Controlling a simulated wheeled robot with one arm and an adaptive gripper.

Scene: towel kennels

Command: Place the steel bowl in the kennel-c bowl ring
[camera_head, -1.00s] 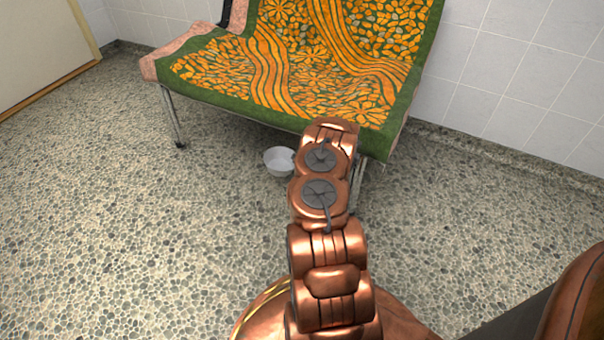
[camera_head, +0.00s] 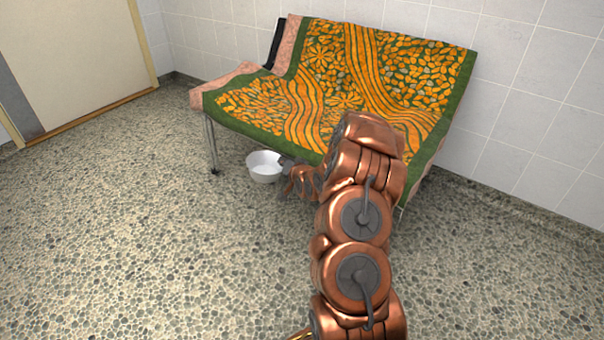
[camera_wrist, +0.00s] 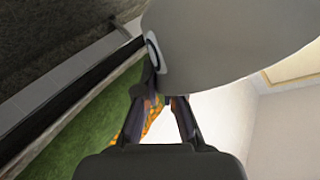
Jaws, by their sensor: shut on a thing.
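The steel bowl (camera_head: 264,167) is a small, pale, round bowl. It looks upright in the head view, in front of the draped bench's lower edge. My gripper (camera_head: 285,163) is at its right side, shut on its rim. In the wrist view the bowl (camera_wrist: 235,40) is a large grey curved surface at the top right, and my gripper's fingers (camera_wrist: 162,88) meet its edge. My arm hides part of the area right of the bowl. I see no kennel-c bowl ring in either view.
A bench (camera_head: 208,145) covered by a green and orange patterned towel (camera_head: 325,85) stands against the tiled wall (camera_head: 545,110). A pale door (camera_head: 75,55) is at the upper left. The pebbled floor (camera_head: 130,230) is clear at the left and front.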

